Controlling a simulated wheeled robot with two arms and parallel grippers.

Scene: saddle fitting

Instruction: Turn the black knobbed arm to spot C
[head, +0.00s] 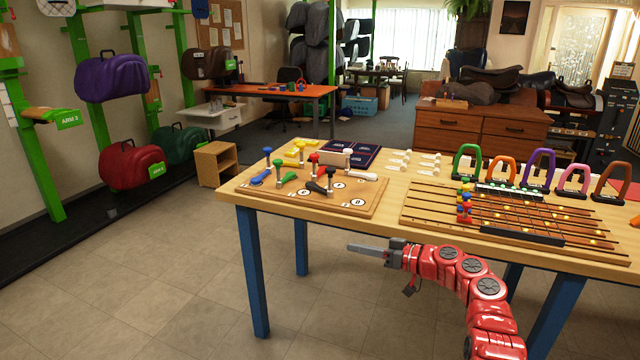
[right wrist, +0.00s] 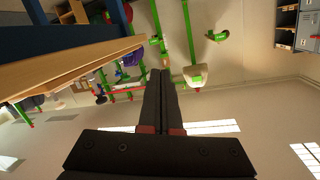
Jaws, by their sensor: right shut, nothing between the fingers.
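The black knobbed arm (head: 317,187) lies on the wooden board (head: 265,193) on the table, its knob upright at its right end. White round spots with dark marks lie around it: one spot (head: 340,186) just right of the knob, another spot (head: 358,202) nearer the board's front right. The letters are too small to read surely, so I cannot tell which is C. My right gripper (head: 350,247) is shut and empty, in front of the table's front edge, clear of the board. Its closed fingers (right wrist: 160,78) show in the right wrist view. My left gripper is out of view.
Blue (head: 260,178), green (head: 287,178), yellow (head: 293,163), red (head: 315,171) and white (head: 364,176) knobbed arms crowd the same board. A slatted rack with beads (head: 500,212) lies to the right. The table edge (head: 330,221) lies between my right gripper and the board.

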